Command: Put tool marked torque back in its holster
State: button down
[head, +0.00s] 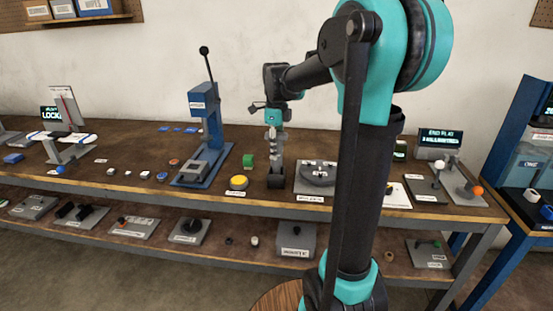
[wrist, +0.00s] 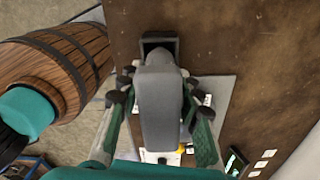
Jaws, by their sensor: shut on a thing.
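My gripper (head: 274,135) is shut on a grey tool (head: 277,152), which hangs roughly upright over the workbench. In the wrist view the grey tool (wrist: 160,100) fills the space between the two fingers of my gripper (wrist: 157,92). A dark, square-mouthed holster (head: 276,182) stands at the bench's front edge, below the tool. In the wrist view the holster's opening (wrist: 158,42) shows just past the tool's far end. The tool overlaps its near rim, and I cannot tell whether the tip is inside. No torque marking is readable on the tool.
A blue lever press (head: 205,130) stands further left. A wooden barrel (wrist: 60,70) is near the bench front.

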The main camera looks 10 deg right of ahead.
jog(key=shift+f, duration=1.85)
jog(key=shift+f, duration=0.1)
jog(key=c, duration=1)
grip_release()
jog(key=shift+c, duration=0.2)
notch_tip(320, 180, up, 12)
jog(key=shift+r, duration=0.1)
